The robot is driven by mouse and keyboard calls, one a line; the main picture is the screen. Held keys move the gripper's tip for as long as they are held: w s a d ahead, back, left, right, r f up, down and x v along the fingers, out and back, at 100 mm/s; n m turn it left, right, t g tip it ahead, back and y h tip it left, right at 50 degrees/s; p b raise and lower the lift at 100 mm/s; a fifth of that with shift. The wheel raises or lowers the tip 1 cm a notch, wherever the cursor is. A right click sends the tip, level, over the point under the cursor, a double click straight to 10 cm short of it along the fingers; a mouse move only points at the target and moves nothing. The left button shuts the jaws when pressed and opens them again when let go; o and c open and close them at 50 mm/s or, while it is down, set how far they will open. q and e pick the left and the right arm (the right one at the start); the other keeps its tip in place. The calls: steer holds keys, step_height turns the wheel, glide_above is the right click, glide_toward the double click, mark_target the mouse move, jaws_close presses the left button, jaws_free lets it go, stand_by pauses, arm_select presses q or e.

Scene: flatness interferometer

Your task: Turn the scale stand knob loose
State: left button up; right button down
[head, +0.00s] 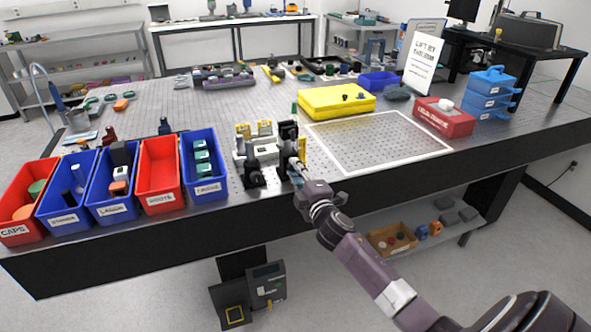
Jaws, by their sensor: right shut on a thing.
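A small optical setup with black upright stands stands near the front edge of the table. The right-hand black stand (288,138) is upright, and I take it to be the scale stand. My right gripper (296,170) reaches in from the lower right and is shut at the front lower side of this stand. The knob itself is hidden by the gripper fingers, so I cannot tell how far it is turned. Another black stand (251,168) is just left of it, with a white and yellow unit (253,142) behind. My left gripper is out of view.
A blue bin (205,189) of parts stands close on the left, beside a red bin (161,198) and several others. A yellow case (325,103) lies behind. A white-framed plate area (375,140) on the right is clear. A red box (450,124) stands beyond it.

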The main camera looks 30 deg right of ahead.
steer(key=shift+n, duration=1.5)
steer(key=shift+f, duration=0.1)
steer(key=c, duration=1.7)
jaws_free()
steer(key=shift+o, duration=0.2)
steer(key=shift+s, duration=0.1)
steer(key=v, duration=1.1)
steer(key=shift+s+a, duration=0.15)
steer(key=shift+s, duration=0.25)
